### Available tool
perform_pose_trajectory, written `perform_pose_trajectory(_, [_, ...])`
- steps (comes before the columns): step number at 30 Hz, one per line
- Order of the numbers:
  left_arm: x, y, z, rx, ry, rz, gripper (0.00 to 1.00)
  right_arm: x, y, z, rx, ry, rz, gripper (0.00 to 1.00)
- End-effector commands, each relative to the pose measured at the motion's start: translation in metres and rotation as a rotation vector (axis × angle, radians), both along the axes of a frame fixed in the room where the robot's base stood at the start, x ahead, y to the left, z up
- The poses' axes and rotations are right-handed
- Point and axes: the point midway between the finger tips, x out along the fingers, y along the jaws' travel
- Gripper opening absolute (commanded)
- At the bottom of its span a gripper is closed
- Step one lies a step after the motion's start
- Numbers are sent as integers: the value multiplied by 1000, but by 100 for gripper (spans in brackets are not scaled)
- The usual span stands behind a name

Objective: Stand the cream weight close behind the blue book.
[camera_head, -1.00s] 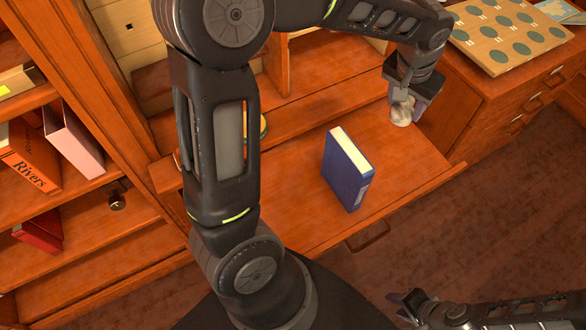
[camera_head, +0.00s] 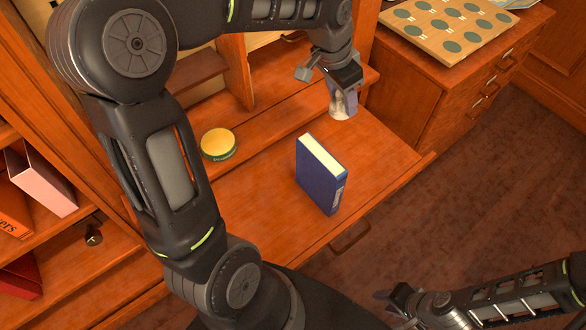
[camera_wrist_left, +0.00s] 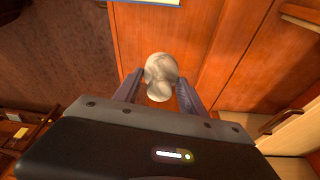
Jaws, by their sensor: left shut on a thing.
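The blue book (camera_head: 321,177) stands upright on the wooden desk surface, its cream page edges facing up. Its blue cover edge also shows at the top of the left wrist view (camera_wrist_left: 150,1). My left gripper (camera_head: 343,98) is behind the book and slightly to its right. It is shut on the cream weight (camera_head: 341,108), a pale rounded piece that shows between the fingers in the left wrist view (camera_wrist_left: 160,74). I cannot tell whether its base touches the desk. My right gripper (camera_head: 388,302) is at the bottom, away from the desk; its fingers are too small to read.
A raised wooden ledge (camera_head: 270,105) runs along the back. A drawer cabinet with a coin board (camera_head: 450,24) stands at the right. The desk is clear around the book.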

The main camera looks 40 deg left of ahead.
Motion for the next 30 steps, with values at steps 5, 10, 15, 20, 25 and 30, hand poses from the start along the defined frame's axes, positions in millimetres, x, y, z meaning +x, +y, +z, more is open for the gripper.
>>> perform_pose_trajectory(5, [-22,33,19,-2,-3,-338,0,0,0,2,0,0,0,36])
perform_pose_trajectory(10, [-48,56,39,-1,-2,-727,0,0,0,4,0,0,0,36])
perform_pose_trajectory(15, [-69,70,58,-1,-1,-1052,0,0,0,5,0,0,0,36])
perform_pose_trajectory(20, [-79,74,67,0,-1,-1211,0,0,0,6,0,0,0,36])
perform_pose_trajectory(25, [-80,75,68,2,-3,-1241,0,0,0,6,0,0,0,36])
perform_pose_trajectory(30, [-80,75,68,2,-2,-1239,0,0,0,6,0,0,0,36])
